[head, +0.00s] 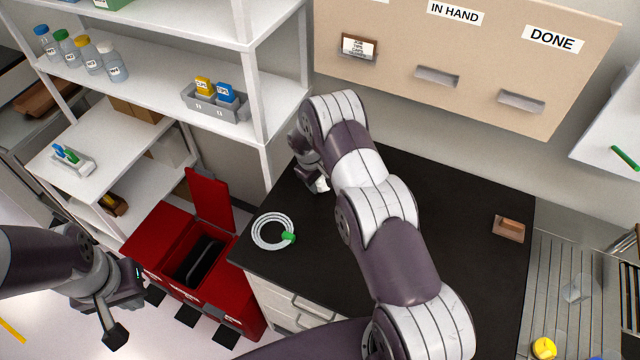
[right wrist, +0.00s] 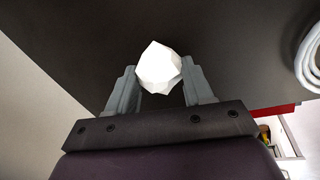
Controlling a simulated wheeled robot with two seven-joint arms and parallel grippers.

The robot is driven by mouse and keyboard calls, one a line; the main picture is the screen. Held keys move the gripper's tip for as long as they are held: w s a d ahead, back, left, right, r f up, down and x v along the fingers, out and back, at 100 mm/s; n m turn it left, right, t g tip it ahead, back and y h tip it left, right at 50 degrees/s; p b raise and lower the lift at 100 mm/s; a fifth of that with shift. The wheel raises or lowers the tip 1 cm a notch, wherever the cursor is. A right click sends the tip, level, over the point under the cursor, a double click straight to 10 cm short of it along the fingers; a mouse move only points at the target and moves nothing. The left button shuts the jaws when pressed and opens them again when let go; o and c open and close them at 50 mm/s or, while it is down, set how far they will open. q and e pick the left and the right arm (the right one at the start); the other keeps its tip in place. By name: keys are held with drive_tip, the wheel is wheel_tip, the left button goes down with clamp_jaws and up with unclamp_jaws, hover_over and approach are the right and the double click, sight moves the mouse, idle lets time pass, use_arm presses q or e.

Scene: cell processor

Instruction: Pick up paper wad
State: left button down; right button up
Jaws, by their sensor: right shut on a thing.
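The paper wad (right wrist: 159,68) is a white, faceted lump between the fingertips of my right gripper (right wrist: 160,82) in the right wrist view. The gripper is shut on it. In the head view, my right gripper (head: 318,184) is at the back left of the black bench top, and a small white bit of the wad shows there, mostly hidden by the hand. My left gripper (head: 112,315) hangs at the lower left, in front of the red bins and away from the bench. Its finger opening is not clear.
A white coil with a green end (head: 272,231) lies on the black bench (head: 460,220) at its left edge. Red bins (head: 205,250), one with its lid up, stand left of the bench. White shelves (head: 150,60) rise behind. A small brown block (head: 508,228) sits at the bench's right.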

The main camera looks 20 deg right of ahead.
sight(321, 181)
drive_tip(key=r, duration=0.1)
drive_tip(key=s+r+b, duration=0.1)
drive_tip(key=r, duration=0.1)
drive_tip(key=shift+s+a+b, duration=0.1)
drive_tip(key=shift+a+b, duration=0.1)
drive_tip(key=shift+b, duration=0.1)
drive_tip(key=s+a+r+b, duration=0.2)
drive_tip(key=s+r, duration=0.4)
drive_tip(key=s, duration=0.4)
drive_tip(key=shift+a+r+b, duration=0.3)
drive_tip(key=shift+b, duration=0.45)
drive_tip(key=shift+s, duration=0.1)
